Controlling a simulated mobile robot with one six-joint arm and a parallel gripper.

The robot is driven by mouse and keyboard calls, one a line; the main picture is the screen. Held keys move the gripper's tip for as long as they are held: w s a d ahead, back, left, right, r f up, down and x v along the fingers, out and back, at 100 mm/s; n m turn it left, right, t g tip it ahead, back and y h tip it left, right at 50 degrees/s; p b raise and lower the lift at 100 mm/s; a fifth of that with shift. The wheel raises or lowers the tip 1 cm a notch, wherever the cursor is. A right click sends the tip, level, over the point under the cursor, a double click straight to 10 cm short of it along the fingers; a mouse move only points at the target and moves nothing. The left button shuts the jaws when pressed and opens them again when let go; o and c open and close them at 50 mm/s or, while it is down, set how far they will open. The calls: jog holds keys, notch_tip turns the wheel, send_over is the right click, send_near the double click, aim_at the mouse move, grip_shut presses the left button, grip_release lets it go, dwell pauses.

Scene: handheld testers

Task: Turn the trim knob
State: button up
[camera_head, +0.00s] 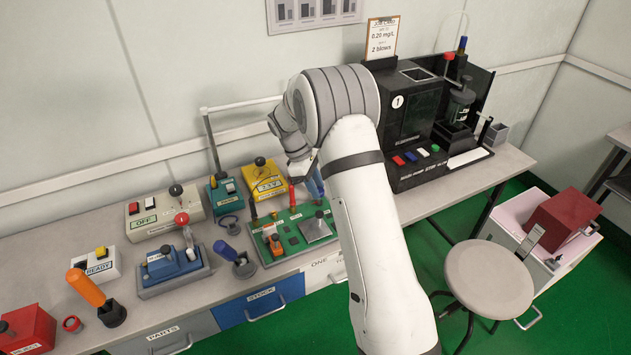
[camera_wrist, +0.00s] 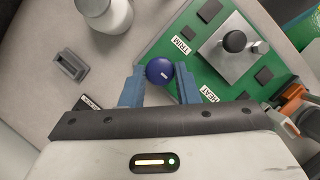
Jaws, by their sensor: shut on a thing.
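A round blue knob (camera_wrist: 159,71) sits between the two blue fingers of my gripper (camera_wrist: 160,80) in the wrist view, and my gripper is shut on it. It is at the edge of a green board (camera_wrist: 160,45), which also shows in the head view (camera_head: 262,247). A TRIM label (camera_wrist: 182,45) lies on the board just beyond the blue knob, and a HEAT label (camera_wrist: 209,94) is to its right. A black knob (camera_wrist: 234,41) stands on a silver plate on the board, apart from the fingers. In the head view my gripper (camera_head: 313,187) is at the board's back; the blue knob cannot be made out there.
An orange and black part (camera_wrist: 290,105) is close right of my gripper in the wrist view. A white bottle (camera_wrist: 108,12) and a grey bracket (camera_wrist: 70,64) stand left. A yellow tester (camera_head: 263,180) and a black machine (camera_head: 410,120) flank the board in the head view.

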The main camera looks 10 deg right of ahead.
jog(key=m, duration=0.2)
jog(key=m+g+y+p, duration=0.1)
jog(key=m, duration=0.1)
jog(key=shift+w+d+r+p, duration=0.1)
jog(key=shift+w+p, duration=0.1)
jog(key=shift+p, duration=0.1)
jog(key=shift+d+m+g+y+p, duration=0.1)
jog(key=shift+m+g+y+p, duration=0.45)
jog(key=shift+m, duration=1.35)
jog(key=shift+y, duration=0.25)
jog(key=o, duration=1)
jog(key=shift+c, duration=0.2)
jog(key=shift+w, duration=0.1)
jog(key=v, duration=0.7)
jog(key=shift+r+b, duration=0.25)
jog(key=shift+b, duration=0.05)
jog(key=shift+r, duration=0.1)
